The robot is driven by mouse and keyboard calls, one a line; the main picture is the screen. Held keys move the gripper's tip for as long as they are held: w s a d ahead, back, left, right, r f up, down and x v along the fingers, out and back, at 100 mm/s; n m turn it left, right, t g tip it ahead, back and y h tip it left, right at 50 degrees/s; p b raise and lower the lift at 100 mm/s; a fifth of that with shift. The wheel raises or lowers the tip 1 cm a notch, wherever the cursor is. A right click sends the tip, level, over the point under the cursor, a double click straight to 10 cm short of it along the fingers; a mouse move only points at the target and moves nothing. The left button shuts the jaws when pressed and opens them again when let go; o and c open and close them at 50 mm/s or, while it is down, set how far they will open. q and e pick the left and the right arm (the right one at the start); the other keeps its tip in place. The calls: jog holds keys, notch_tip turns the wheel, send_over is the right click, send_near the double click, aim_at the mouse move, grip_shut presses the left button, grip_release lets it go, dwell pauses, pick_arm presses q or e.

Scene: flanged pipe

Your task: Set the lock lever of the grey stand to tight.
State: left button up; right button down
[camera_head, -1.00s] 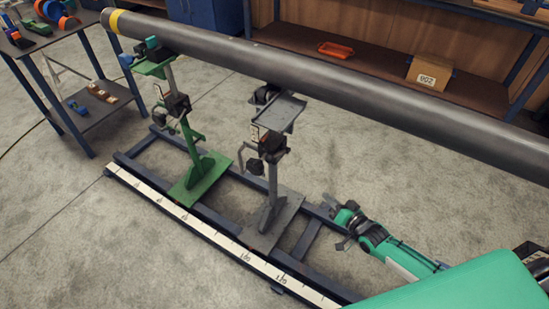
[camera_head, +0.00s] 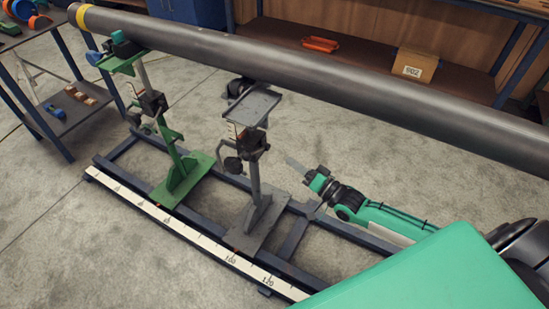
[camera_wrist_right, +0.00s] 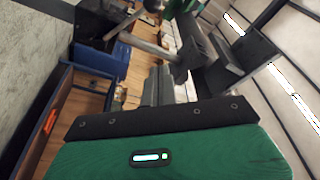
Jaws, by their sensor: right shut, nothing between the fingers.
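The grey stand (camera_head: 258,190) stands upright on the rail frame, with a flat grey top plate below the pipe. Its black clamp block (camera_head: 253,146) sits high on the post, with a thin crank handle and a dark knob (camera_head: 232,165) on its left side. I cannot tell the lock lever's setting. My right gripper (camera_head: 293,163) is shut and empty, to the right of the post and apart from it. In the right wrist view its closed fingers (camera_wrist_right: 160,86) point towards dark and grey stand parts. My left gripper is out of view.
The long dark pipe (camera_head: 330,75) runs overhead across the scene. A green stand (camera_head: 183,165) stands left of the grey one on the same frame, behind a white scale strip (camera_head: 190,227).

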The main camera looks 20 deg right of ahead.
jog(key=r, duration=0.2)
send_over(256, 151)
jog(key=r+v, duration=0.1)
jog(key=v, duration=0.4)
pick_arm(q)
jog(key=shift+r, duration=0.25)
pick_arm(e)
jog(key=f, duration=0.1)
jog(key=a+f, duration=0.2)
jog(key=shift+s+a, duration=0.25)
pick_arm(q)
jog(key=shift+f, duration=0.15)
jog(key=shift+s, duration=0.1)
pick_arm(e)
jog(key=shift+f, duration=0.1)
